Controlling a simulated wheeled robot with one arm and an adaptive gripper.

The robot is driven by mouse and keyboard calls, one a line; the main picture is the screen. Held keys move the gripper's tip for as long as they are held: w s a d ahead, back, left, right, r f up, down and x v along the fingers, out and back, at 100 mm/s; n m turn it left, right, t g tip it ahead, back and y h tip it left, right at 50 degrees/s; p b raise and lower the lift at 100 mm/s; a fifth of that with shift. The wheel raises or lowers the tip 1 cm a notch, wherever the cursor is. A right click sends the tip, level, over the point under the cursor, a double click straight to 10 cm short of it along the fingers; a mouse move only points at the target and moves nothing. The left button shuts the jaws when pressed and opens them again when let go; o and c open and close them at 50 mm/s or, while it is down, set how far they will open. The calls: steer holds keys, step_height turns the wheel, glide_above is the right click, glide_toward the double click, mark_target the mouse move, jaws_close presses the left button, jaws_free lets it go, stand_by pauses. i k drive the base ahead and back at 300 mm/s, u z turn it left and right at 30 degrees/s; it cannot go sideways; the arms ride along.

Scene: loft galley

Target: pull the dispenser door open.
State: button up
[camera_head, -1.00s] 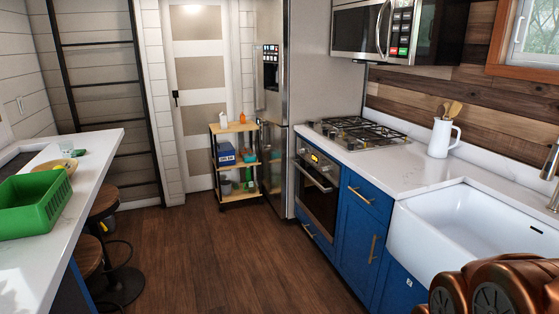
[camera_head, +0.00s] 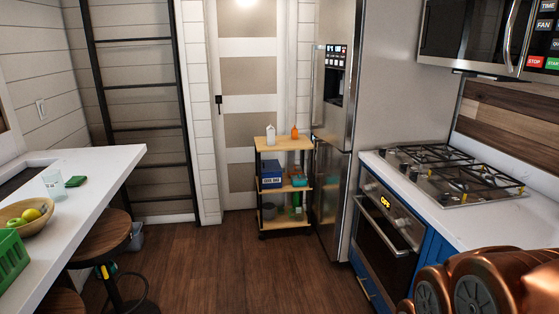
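The tall steel fridge (camera_head: 334,130) stands right of the middle and shows its front at a steep angle. The dispenser (camera_head: 336,88) is a dark recess in its upper front, with a button panel (camera_head: 336,55) above it. A long vertical handle (camera_head: 314,85) runs along the left side of the upper door. The door with the dispenser looks shut. Only copper-coloured links of my arm show at the lower right. My gripper is not in view, so its state and its place relative to the door cannot be seen.
The wooden floor (camera_head: 240,262) ahead is clear. A shelf cart (camera_head: 284,144) with bottles and boxes stands just left of the fridge. The oven (camera_head: 384,232) and stove counter are on the right. A white counter (camera_head: 90,200) with stools (camera_head: 104,238) borders the left.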

mark_target(341, 22)
steer(key=u, duration=0.25)
steer(key=i, duration=1.7)
steer(key=u, duration=0.4)
steer(key=i, duration=1.7)
steer(key=u, duration=0.15)
